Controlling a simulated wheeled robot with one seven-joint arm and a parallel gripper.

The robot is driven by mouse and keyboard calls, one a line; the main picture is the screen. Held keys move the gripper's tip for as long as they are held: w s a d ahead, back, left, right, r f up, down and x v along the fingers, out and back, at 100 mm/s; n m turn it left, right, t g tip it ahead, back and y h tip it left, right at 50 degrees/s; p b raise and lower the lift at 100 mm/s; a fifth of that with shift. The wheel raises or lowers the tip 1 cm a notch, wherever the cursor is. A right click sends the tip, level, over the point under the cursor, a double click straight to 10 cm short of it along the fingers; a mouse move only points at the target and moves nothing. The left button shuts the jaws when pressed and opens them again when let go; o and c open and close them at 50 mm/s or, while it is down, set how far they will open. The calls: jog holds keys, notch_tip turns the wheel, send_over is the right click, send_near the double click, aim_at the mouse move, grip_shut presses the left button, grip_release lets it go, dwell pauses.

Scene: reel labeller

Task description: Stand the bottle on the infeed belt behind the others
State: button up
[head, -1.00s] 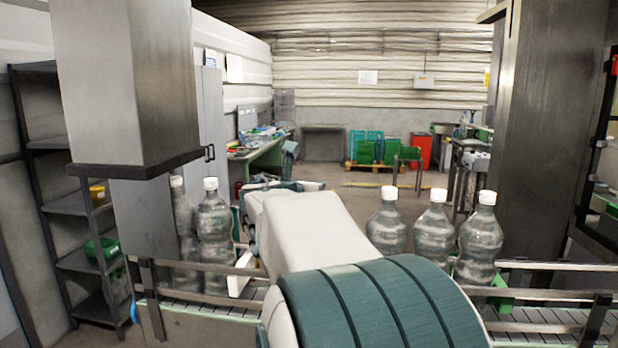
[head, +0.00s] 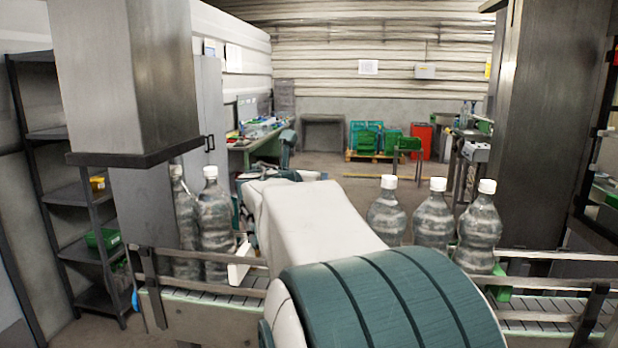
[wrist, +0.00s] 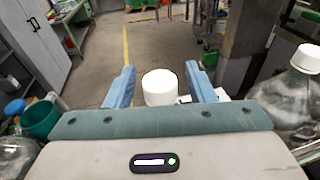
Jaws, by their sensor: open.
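My gripper (wrist: 160,88) shows in the wrist view with its two blue fingers apart. A white bottle cap (wrist: 159,88) is between them, with a gap on each side; the bottle below it is hidden by my gripper body. In the head view my arm hides the gripper and this bottle. Two clear bottles with white caps (head: 214,225) stand at the left of the infeed belt (head: 215,297), and three more (head: 433,221) stand upright at the right. One bottle (wrist: 292,100) also shows at the right of the wrist view, and part of another at its lower left.
Metal guide rails (head: 550,283) run along the belt. A green piece (head: 497,291) sits at the foot of the rightmost bottle. A grey machine housing (head: 125,80) hangs over the left end, and a dark column (head: 550,130) stands right. The floor beyond is open.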

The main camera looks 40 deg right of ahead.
jog(key=b+v, duration=0.2)
jog(key=v, duration=0.9)
jog(key=s+a+f+m+g+y, duration=0.1)
jog(key=s+a+f+m+y, duration=0.3)
jog(key=a+f+m, duration=0.3)
jog(key=s+a+f+m+g+y, duration=0.2)
jog(key=s+a+f+m+y, duration=0.3)
jog(key=f, duration=0.7)
jog(key=s+a+f+m+g+y, duration=0.1)
jog(key=s+a+f+m+y, duration=0.4)
jog(key=a+f+m, duration=0.5)
jog(key=shift+f+m, duration=0.2)
jog(key=shift+m, duration=0.7)
jog(key=shift+a, duration=0.1)
jog(key=shift+c, duration=0.2)
jog(key=shift+c, duration=1.2)
jog(key=shift+a, duration=0.1)
